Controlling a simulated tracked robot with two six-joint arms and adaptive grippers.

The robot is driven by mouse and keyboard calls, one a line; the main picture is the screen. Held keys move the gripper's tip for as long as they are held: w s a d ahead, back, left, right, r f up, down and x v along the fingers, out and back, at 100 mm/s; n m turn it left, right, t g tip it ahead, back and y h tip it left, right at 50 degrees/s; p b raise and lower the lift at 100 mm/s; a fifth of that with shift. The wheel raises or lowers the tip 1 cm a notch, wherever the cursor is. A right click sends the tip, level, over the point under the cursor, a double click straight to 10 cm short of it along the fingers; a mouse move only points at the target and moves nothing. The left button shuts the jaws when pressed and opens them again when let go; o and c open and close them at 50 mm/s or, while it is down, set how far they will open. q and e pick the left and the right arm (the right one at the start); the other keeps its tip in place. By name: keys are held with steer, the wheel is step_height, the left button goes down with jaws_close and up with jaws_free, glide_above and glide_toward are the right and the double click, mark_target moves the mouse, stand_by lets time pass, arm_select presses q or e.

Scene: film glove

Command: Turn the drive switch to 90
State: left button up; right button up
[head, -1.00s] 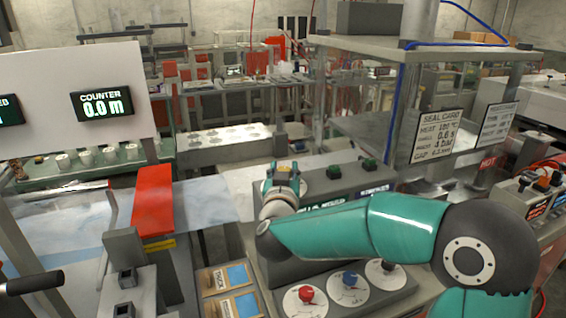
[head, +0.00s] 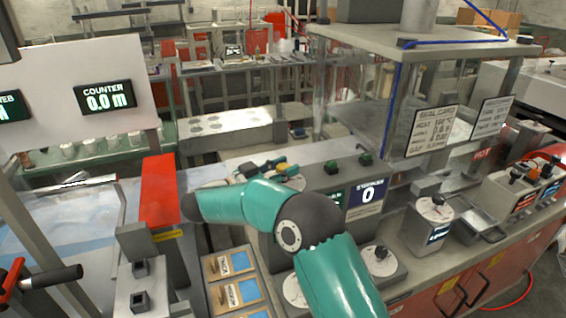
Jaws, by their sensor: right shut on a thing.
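The grey control console (head: 318,181) stands at the centre in the head view. A round white dial (head: 296,182) sits on its upper left top. My right arm crosses in front of the console and hides part of the lower dials. My left gripper is not in view.
A display (head: 367,196) reads 0, and the counter (head: 105,96) reads 0.0 m. A red block (head: 159,193) stands left of the console. A clear-walled enclosure (head: 362,88) rises behind right. A box with a knob (head: 427,234) stands at right.

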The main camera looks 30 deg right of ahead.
steer(key=shift+r+m+g, duration=0.15)
steer(key=shift+m+g, duration=0.45)
steer(key=shift+g, duration=0.2)
steer(key=o, duration=1.2)
steer(key=shift+w, duration=0.1)
steer(key=a, duration=0.7)
steer(key=shift+w+a, duration=0.15)
steer(key=shift+a, duration=0.15)
steer(key=shift+f, duration=0.2)
